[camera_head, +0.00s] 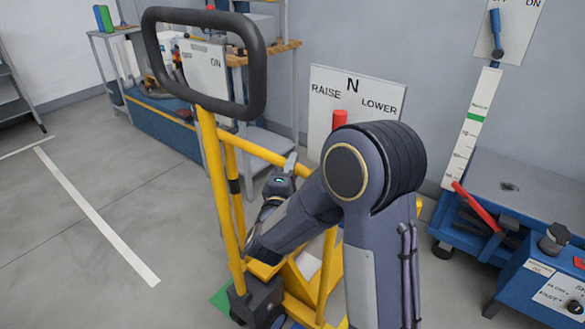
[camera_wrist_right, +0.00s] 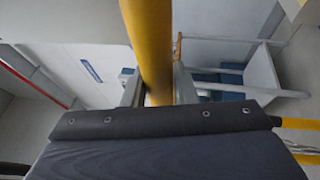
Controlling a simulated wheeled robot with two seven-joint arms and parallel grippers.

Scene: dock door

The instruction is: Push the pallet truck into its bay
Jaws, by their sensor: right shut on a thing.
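The pallet truck's yellow frame (camera_head: 222,190) stands in front of me with its black loop handle (camera_head: 258,88) on top. A dark wheel housing (camera_head: 258,300) is at its foot. My right gripper (camera_head: 290,165) reaches in from the right and is shut on a yellow bar of the truck. In the right wrist view the two fingers sit on either side of the yellow bar (camera_wrist_right: 147,45). My own right forearm hides part of the truck's lower body. My left gripper is not in view. I cannot tell which floor marking is the bay.
A white line (camera_head: 95,215) runs over clear grey floor on the left. A green floor patch (camera_head: 221,298) shows beside the truck's foot. A workbench (camera_head: 165,122) stands behind the truck. A RAISE/LOWER panel (camera_head: 385,102) and a blue lift table (camera_head: 520,185) stand right.

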